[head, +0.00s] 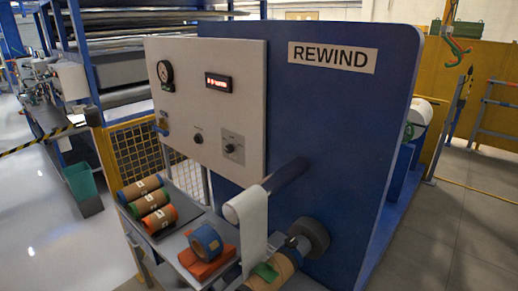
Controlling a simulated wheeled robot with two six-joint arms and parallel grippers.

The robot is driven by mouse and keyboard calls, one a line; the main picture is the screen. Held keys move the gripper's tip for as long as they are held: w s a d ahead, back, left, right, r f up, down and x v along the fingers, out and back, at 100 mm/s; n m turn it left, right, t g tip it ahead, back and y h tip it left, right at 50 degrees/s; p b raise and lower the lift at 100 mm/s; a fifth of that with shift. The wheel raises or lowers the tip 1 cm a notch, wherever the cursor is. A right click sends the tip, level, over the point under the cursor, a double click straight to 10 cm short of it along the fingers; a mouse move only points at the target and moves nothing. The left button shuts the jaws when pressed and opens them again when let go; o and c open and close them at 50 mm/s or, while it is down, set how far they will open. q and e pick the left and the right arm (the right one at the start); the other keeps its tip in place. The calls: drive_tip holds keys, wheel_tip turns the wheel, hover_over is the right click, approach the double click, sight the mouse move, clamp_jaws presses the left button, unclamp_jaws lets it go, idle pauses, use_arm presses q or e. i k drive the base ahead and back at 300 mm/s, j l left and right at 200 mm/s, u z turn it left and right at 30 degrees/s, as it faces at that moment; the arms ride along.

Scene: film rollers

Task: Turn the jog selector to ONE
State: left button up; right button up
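A light grey control panel (212,105) is fixed to the left of the blue REWIND machine (340,120). A small dark knob on a grey square plate (231,148) sits low on the right of the panel. It may be the jog selector, but its label and pointer are too small to read. Left of it is a round black knob (198,138). Further left is a small blue handle or valve (163,128). Neither of my grippers shows in the head view.
A gauge (165,73) and a lit red display (218,82) sit higher on the panel. Below, a bench holds several colored rolls (152,204), a blue roll (206,243) and orange cloths (208,266). A white roller (247,210) juts out below the panel.

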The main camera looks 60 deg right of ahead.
sight(229, 148)
drive_tip(key=i+l+z, duration=0.15)
drive_tip(key=z, duration=0.3)
drive_tip(key=i+z, duration=0.45)
drive_tip(key=i+j+z, duration=0.1)
drive_tip(key=z, duration=0.4)
drive_tip(key=i+j+z, duration=0.2)
drive_tip(key=i+z, duration=0.25)
drive_tip(key=k, duration=0.1)
